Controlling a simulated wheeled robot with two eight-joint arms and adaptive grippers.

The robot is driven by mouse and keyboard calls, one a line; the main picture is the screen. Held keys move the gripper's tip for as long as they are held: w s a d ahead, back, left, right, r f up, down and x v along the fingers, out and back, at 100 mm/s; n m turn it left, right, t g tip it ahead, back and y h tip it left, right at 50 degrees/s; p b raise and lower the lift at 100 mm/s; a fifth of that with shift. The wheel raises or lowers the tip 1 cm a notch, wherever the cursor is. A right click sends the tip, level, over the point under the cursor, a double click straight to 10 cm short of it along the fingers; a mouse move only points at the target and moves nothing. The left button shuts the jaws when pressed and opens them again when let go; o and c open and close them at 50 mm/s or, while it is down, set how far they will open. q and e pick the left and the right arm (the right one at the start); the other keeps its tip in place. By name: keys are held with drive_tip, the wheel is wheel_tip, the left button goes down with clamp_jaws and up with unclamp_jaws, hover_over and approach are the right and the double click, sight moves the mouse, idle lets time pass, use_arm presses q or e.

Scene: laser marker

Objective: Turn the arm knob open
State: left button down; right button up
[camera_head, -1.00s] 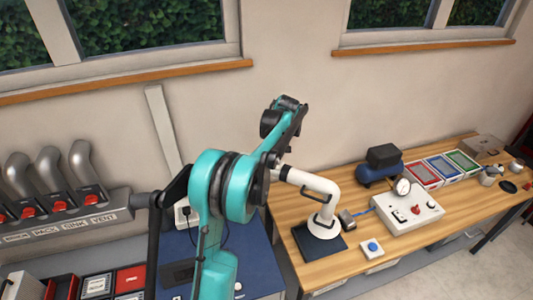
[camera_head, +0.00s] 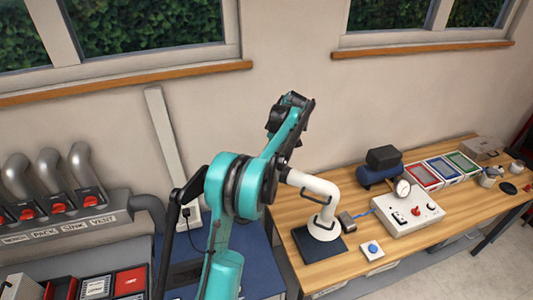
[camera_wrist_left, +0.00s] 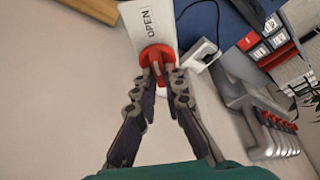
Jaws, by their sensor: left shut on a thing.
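The red knob (camera_wrist_left: 156,57) sits on a white plate (camera_wrist_left: 143,18) marked OPEN in the left wrist view. My left gripper (camera_wrist_left: 161,72) is shut on the knob, with its dark fingertips at the knob's near end. In the head view my teal arm rises in the middle, and its fingers and the knob cannot be made out there. My right gripper is in neither view.
A white socket with a black plug (camera_head: 188,213) is beside the arm. A white curved pipe with a flared hood (camera_head: 325,228) stands on the wooden bench (camera_head: 290,215). Grey ducts with red handles (camera_head: 60,208) are at left.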

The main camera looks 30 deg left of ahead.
use_arm(q)
drive_tip(key=c, duration=1.6)
unclamp_jaws()
drive_tip(key=shift+d+r, duration=0.1)
drive_tip(key=v, duration=1.1)
drive_tip(key=shift+d+r, duration=0.2)
drive_tip(key=shift+r, duration=0.15)
drive_tip(key=s+d+f+m+t+h+b, duration=0.2)
drive_tip(key=s+d+f+m+t+b, duration=0.2)
drive_tip(key=s+d+f+m+b, duration=0.7)
drive_tip(key=s+d+f+m+t+b, duration=0.1)
drive_tip(key=s+d+f+m+b, duration=0.2)
drive_tip(key=s+f, duration=0.3)
drive_tip(key=s+d+f+m+t+h+b, duration=0.1)
drive_tip(key=s+d+f+m+b, duration=0.1)
drive_tip(key=s+d+f+b, duration=0.3)
drive_tip(key=s+d+f+m+t+h+b, duration=0.1)
drive_tip(key=s+d+f+m+b, duration=0.2)
drive_tip(key=s+f, duration=0.4)
wheel_tip(320, 180, down, 6)
drive_tip(key=shift+s+d+r+m+t+b, duration=0.15)
drive_tip(key=shift+s+d+m+t+b, duration=0.3)
drive_tip(key=shift+b, duration=0.7)
